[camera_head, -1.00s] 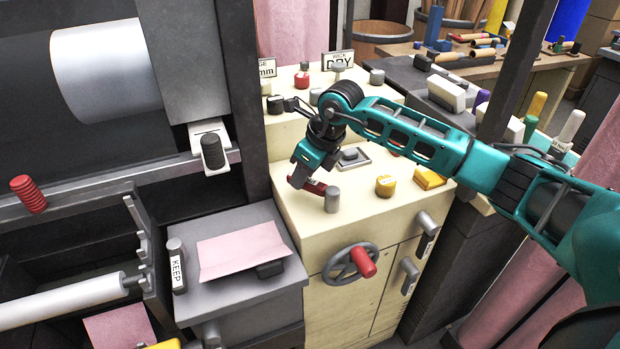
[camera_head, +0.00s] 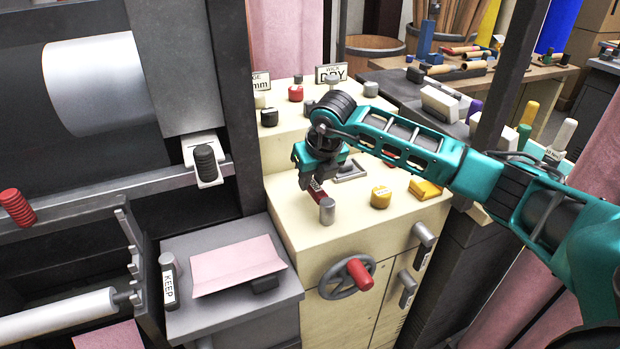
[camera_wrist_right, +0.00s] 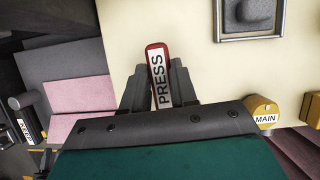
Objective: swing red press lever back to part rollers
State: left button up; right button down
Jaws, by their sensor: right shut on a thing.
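The red press lever (camera_head: 318,192) is a short red bar on the cream cabinet top, reaching back and slightly left from a grey pivot post (camera_head: 327,211). In the right wrist view its label reads PRESS (camera_wrist_right: 160,80), and it stands between the two dark fingers. My right gripper (camera_wrist_right: 158,88) is shut on the lever; in the head view (camera_head: 313,186) it hides part of the bar. A large pale roller (camera_head: 95,85) is at upper left and a thinner one (camera_head: 55,315) at lower left. I cannot tell whether any rollers are parted. My left gripper is out of view.
A yellow MAIN knob (camera_head: 381,197) and a yellow block (camera_head: 429,188) sit right of the lever. A handwheel (camera_head: 340,282) with a red grip is on the cabinet front. Pink felt (camera_head: 235,262) lies on the grey stand at left. Signs and knobs stand on the raised back shelf.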

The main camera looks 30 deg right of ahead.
aim_at(324, 196)
dwell(0.3)
jog(key=c, duration=0.9)
grip_release()
jog(key=v, duration=1.3)
